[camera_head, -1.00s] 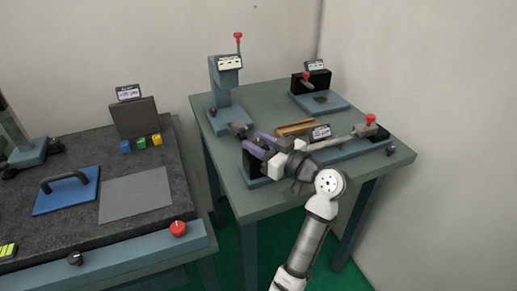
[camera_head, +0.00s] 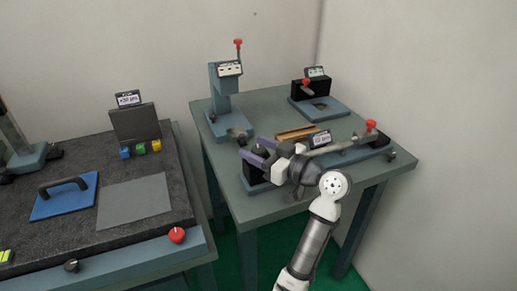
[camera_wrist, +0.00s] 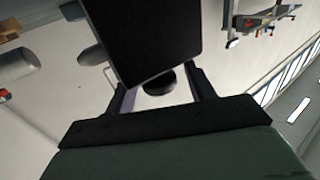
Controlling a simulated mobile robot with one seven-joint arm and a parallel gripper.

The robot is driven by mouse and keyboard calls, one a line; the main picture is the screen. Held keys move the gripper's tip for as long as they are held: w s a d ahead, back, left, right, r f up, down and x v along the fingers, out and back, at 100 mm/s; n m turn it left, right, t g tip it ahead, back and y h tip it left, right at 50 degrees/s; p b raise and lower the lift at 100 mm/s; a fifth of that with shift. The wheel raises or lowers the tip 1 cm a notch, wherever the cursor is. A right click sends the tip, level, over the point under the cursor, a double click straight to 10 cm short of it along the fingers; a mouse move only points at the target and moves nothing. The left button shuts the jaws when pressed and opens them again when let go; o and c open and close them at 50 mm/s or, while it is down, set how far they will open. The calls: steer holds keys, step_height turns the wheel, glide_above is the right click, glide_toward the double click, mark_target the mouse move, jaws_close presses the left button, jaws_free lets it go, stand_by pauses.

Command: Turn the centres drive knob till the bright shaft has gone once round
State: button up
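The centres fixture has a blue-grey base (camera_head: 352,157) on the right table, with a black end block (camera_head: 256,176) at its left end. The bright shaft (camera_head: 340,144) runs from behind my gripper to the right end, partly hidden. My gripper (camera_head: 254,152) is at the black block, its two purple-grey fingers spread. In the wrist view the black block (camera_wrist: 145,35) fills the upper middle. A dark round knob (camera_wrist: 160,84) below it shows between the spread fingers (camera_wrist: 160,92), with a gap at each side. Whether they touch it deeper in, I cannot tell.
A small display (camera_head: 320,139) and a red-topped knob (camera_head: 371,125) stand along the fixture. A tall blue-grey stand (camera_head: 222,95) and another black-topped fixture (camera_head: 318,105) are behind. The granite table (camera_head: 110,228) lies left, across a floor gap.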

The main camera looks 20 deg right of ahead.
steer(key=b+v, duration=0.3)
steer(key=v, duration=1.1)
steer(key=shift+a, duration=0.15)
